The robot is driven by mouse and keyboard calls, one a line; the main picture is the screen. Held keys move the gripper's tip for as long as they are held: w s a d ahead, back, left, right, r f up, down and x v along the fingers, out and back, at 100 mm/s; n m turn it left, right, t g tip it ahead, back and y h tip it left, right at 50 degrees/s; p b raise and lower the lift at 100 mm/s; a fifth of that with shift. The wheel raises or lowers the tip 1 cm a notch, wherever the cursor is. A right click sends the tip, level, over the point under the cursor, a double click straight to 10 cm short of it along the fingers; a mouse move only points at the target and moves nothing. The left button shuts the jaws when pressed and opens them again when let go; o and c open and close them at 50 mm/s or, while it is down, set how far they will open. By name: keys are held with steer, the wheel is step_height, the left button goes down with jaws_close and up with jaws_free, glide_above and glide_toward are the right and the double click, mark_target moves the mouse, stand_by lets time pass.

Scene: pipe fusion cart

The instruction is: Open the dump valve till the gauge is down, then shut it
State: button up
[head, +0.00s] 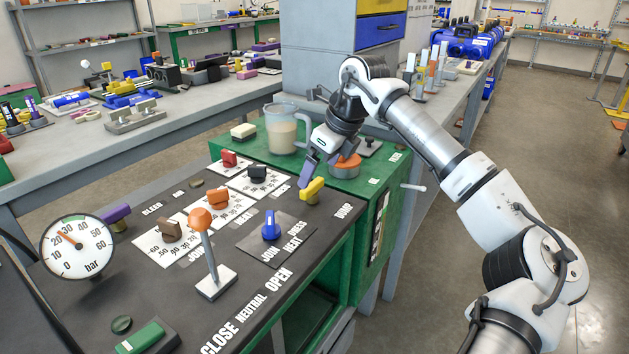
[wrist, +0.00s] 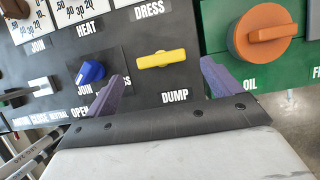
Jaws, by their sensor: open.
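The dump valve's yellow handle (head: 313,190) is on the dark panel near its right edge. In the wrist view the yellow handle (wrist: 160,59) lies nearly crosswise above the DUMP label. My gripper (head: 318,172) is open and empty, close to the handle. In the wrist view the purple fingers of my gripper (wrist: 162,76) stand either side of the handle's line, with gaps at both ends; neither appears to touch it. The round bar gauge (head: 77,247) is at the panel's left, its red needle pointing up-left, a little past 20.
A blue join/heat/dress knob (head: 271,226) sits left of the dump handle. An orange oil cap (head: 345,166) is on the green top to its right. An orange-knobbed lever (head: 204,240) stands upright on the panel. A jug (head: 282,130) stands behind.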

mark_target(312, 184)
steer(key=shift+x, duration=2.35)
steer(key=c, duration=1)
